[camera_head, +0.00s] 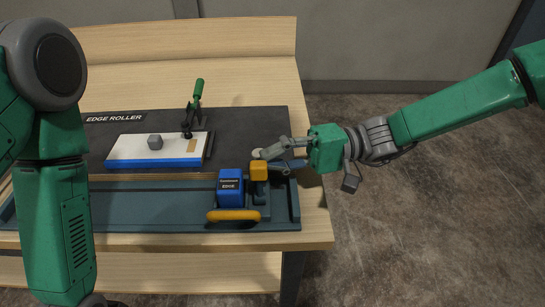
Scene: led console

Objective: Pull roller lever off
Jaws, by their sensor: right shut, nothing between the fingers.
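The fingers partly hide what lies behind the knob. My left arm hangs at the left; its gripper is out of frame.
A dark panel (250,120) labelled EDGE ROLLER lies on the wooden table (315,225). Open floor lies to the right.

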